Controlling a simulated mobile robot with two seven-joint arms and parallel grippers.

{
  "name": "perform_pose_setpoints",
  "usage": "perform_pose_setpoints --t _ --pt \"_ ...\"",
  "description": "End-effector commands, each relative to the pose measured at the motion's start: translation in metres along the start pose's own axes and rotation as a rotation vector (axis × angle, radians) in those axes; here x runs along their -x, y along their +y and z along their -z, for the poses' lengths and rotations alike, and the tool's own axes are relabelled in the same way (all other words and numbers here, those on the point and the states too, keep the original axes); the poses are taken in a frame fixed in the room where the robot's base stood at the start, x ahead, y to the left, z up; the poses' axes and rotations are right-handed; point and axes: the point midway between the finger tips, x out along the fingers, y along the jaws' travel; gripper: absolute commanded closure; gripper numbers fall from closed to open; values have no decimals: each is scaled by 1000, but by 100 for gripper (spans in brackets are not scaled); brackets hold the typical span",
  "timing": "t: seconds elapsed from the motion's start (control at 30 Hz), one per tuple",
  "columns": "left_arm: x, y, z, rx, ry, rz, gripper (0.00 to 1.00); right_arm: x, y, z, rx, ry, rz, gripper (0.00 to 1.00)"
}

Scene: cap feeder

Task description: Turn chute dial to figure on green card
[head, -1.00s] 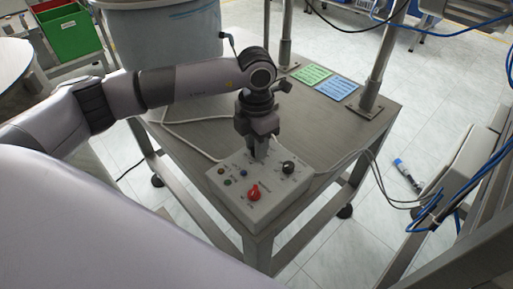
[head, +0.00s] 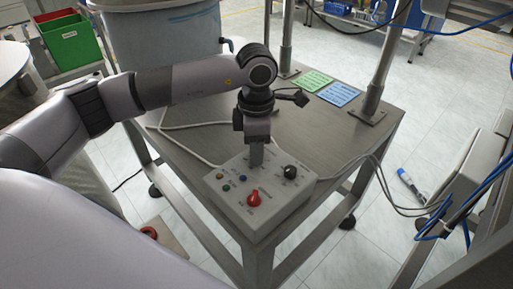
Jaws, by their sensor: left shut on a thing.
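A light grey control box (head: 230,205) stands on the near corner of the metal table. It has a red dial (head: 254,198) at the front, a black dial (head: 290,172) on the right and several small buttons on the left. My left gripper (head: 257,160) points down at the back of the box's top, fingers closed. It is shut on a small part there, apparently a dial, which the fingers hide. The green card (head: 312,79) lies at the back of the table; its figure is too small to read. My right gripper is out of view.
A blue card (head: 339,93) lies beside the green one. Metal posts (head: 378,75) rise from the table's back. A large grey bin (head: 160,40) stands behind my left arm. Cables run from the box across the table. The table's middle is mostly clear.

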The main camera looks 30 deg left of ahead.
Motion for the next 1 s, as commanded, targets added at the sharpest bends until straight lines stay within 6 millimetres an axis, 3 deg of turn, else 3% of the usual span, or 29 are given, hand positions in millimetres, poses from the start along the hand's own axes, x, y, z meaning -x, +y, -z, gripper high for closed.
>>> perform_pose_setpoints --t 0.37,0.4,0.47,0.5,0.8,1.0 --pt "2 1 0 -3 -4 -3 100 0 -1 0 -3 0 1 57" --pt "2 1 0 -3 -4 -3 69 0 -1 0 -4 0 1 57" --pt "2 1 0 -3 -4 -3 49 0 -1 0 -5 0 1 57" --pt "2 1 0 -3 -4 -3 46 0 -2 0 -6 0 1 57" --pt "3 1 0 -3 -2 -2 46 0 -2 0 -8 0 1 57" --pt "30 1 0 -5 -4 -5 46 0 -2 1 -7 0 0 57"
